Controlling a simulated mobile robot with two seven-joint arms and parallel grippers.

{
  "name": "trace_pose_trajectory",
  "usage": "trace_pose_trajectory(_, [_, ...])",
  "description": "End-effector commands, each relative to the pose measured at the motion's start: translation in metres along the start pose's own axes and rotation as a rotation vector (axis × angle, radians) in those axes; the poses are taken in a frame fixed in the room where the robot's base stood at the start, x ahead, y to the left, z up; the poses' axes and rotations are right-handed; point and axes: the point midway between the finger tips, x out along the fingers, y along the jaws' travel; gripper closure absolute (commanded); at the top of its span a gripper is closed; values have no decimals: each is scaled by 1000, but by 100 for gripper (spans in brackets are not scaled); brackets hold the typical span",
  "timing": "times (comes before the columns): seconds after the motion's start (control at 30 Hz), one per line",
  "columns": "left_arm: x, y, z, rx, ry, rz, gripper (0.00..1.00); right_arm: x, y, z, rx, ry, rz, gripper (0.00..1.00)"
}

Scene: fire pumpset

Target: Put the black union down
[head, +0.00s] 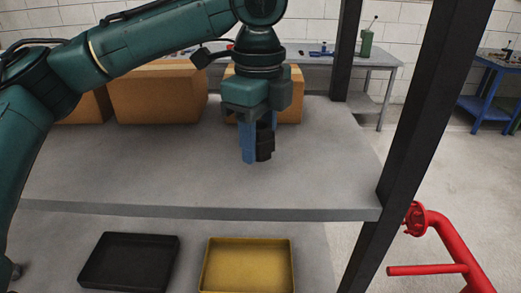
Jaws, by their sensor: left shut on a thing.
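My left gripper (256,155) comes in from the upper left and points down over the grey shelf (150,170). Its blue fingers are shut on the black union (265,140), a small dark piece at the right of the fingers. The fingers hide part of the union. The union is low over the shelf's right half; I cannot tell whether it touches the surface. My right gripper is not in view.
Cardboard boxes (158,92) stand along the shelf's back. Dark posts (425,130) rise at its right. Below the front edge lie a black tray (128,262) and a yellow tray (247,264). A red pipe (445,235) stands at right. The shelf's front left is clear.

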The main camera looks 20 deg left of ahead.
Motion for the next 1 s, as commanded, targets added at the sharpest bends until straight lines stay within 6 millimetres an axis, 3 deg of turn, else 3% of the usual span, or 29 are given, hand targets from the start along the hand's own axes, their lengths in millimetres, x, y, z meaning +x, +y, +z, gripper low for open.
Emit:
trace_pose_trajectory(0.27, [32,-1,-2,1,0,-2,93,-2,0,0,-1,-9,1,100])
trace_pose_trajectory(0.67, [38,-1,-2,1,1,-1,93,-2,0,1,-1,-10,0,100])
trace_pose_trajectory(0.7, [38,-1,-2,1,0,0,55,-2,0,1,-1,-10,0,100])
trace_pose_trajectory(0.93, [38,-1,-2,1,0,0,37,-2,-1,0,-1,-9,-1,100])
trace_pose_trajectory(1.0, [38,-1,-2,1,0,0,37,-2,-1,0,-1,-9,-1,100])
